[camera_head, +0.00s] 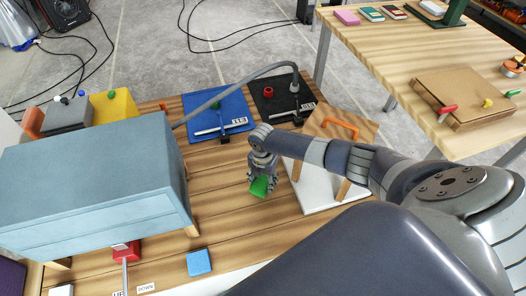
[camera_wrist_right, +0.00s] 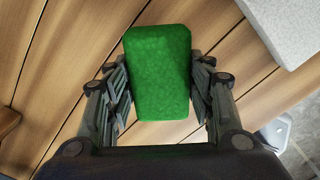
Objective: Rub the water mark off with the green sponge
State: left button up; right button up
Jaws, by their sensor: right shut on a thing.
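The green sponge (camera_head: 259,187) is between the fingers of my right gripper (camera_head: 262,178), over the wooden table (camera_head: 225,225). In the right wrist view the sponge (camera_wrist_right: 158,75) fills the space between both fingers, and my right gripper (camera_wrist_right: 158,90) is shut on its two sides. Brown planks show beneath it. I cannot tell whether the sponge touches the table. I make out no water mark in either view; the sponge and my arm hide part of the tabletop. My left gripper is not in view.
A blue-grey cabinet (camera_head: 90,180) stands at the left. A white board with a wooden stand (camera_head: 320,192) is close right of the gripper. Blue (camera_head: 218,115) and black (camera_head: 282,97) panels lie behind. A blue block (camera_head: 199,262) lies in front. Bare planks lie between cabinet and gripper.

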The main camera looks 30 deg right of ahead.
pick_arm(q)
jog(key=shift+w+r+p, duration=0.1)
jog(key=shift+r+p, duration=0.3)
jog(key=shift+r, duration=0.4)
pick_arm(e)
jog(key=shift+r, duration=0.85)
notch_tip(320, 180, up, 3)
jog(key=p, duration=0.3)
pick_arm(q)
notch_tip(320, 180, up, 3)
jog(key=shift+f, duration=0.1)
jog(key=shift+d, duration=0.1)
